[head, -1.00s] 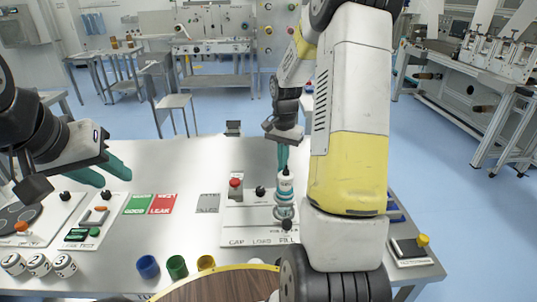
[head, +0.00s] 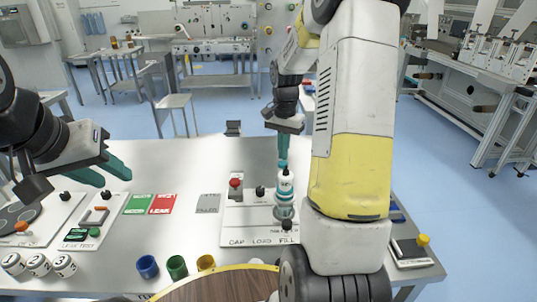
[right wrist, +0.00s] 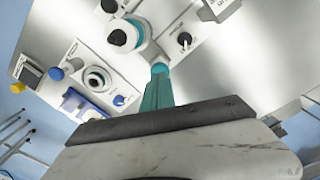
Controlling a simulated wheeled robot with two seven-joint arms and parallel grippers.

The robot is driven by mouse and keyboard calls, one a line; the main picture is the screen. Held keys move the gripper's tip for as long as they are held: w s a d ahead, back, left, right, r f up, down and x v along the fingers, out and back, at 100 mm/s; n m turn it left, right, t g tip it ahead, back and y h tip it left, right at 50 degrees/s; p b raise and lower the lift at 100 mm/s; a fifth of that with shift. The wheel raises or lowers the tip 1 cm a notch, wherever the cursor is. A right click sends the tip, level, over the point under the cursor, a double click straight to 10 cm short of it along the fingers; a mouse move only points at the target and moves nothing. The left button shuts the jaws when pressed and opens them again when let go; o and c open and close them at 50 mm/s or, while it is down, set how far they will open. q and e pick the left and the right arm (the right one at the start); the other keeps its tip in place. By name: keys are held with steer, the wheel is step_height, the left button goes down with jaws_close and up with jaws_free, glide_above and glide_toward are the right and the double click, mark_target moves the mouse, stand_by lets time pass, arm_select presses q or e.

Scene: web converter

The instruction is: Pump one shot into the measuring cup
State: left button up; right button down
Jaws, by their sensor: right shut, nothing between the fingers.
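A white pump bottle (head: 285,185) with a dark band and a teal lower part stands upright at the fill end of the station plate. My right gripper (head: 283,163) points down with its teal fingers together and empty, the tips right at the bottle's top; I cannot tell whether they touch it. In the right wrist view these fingers (right wrist: 159,75) end at a light teal round spot. I cannot clearly make out the measuring cup; the teal and grey part (head: 284,212) low at the bottle may be it. My left gripper (head: 112,172) hangs over the left of the table, its fingers apart.
Green and red mats (head: 162,204) lie left of centre. My right arm hides the table's right part.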

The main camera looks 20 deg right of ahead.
stand_by(0.4)
steer(key=shift+r, duration=3)
steer(key=s+a+r+n+t+y, duration=0.1)
steer(key=s+a+r+n+t, duration=0.2)
steer(key=s, duration=0.8)
steer(key=s+a+r+n+t+y, duration=0.1)
steer(key=s+a+r+n+t, duration=0.2)
steer(key=s+a+r+n, duration=0.3)
steer(key=s+a+r, duration=0.1)
steer(key=s+a, duration=0.2)
steer(key=s, duration=0.2)
steer(key=shift+a+r+n, duration=0.15)
steer(key=shift+r+n, duration=0.1)
steer(key=shift+n, duration=0.05)
